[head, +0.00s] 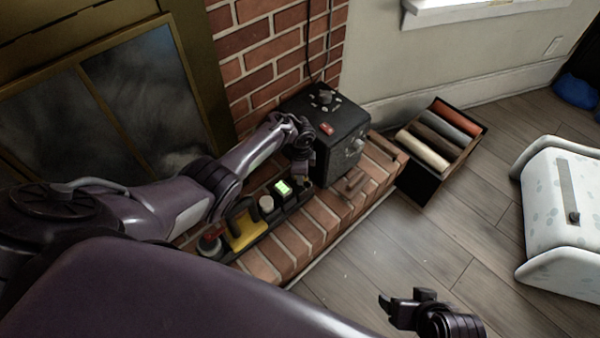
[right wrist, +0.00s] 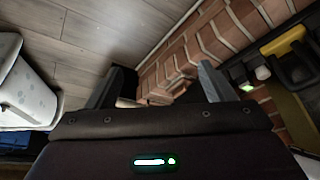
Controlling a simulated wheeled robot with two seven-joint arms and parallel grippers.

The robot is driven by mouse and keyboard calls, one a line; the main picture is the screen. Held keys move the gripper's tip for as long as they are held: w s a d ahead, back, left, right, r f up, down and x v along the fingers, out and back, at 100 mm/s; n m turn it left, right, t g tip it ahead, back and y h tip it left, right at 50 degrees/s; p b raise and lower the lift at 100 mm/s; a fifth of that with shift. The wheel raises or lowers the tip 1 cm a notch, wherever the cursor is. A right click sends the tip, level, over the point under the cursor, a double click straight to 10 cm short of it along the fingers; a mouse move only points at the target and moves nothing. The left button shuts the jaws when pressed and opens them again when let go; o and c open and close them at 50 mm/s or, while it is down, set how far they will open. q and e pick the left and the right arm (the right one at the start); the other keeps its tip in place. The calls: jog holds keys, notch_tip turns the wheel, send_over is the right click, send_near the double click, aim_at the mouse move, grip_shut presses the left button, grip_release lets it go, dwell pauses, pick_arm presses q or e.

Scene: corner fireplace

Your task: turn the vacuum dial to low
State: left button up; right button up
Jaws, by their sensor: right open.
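The black vacuum box (head: 345,160) stands on the brick hearth against the brick wall. A dark round dial (head: 325,97) with pale marks around it is on its top, and a red switch (head: 326,129) is near the top's front edge. The dial's setting is too small to read. My left gripper (head: 303,177) hangs at the box's left front side, below and apart from the dial; its jaw opening is unclear. My right gripper (head: 392,303) is low over the floor, open and empty. In the right wrist view its two fingers (right wrist: 160,90) stand apart.
A tool tray with a yellow tool (head: 243,228) and a small green-lit display (head: 283,187) lies on the hearth, left of the box. A black crate of rolls (head: 420,182) stands to the right. A white spotted box (head: 568,215) is far right. Floor between is clear.

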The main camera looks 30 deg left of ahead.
pick_arm(q)
notch_tip(320, 180, up, 7)
jog(key=p, duration=0.3)
jog(key=shift+p, duration=0.35)
jog(key=shift+r, duration=0.15)
pick_arm(e)
jog(key=s+d+r+m+g+h, duration=0.1)
jog(key=s+d+g, duration=0.1)
jog(key=d, duration=0.3)
jog(key=shift+s+d+r+g+h, duration=0.15)
jog(key=shift+s+r+g+h, duration=0.1)
jog(key=shift+g+h, duration=0.2)
pick_arm(q)
jog(key=shift+s, duration=0.1)
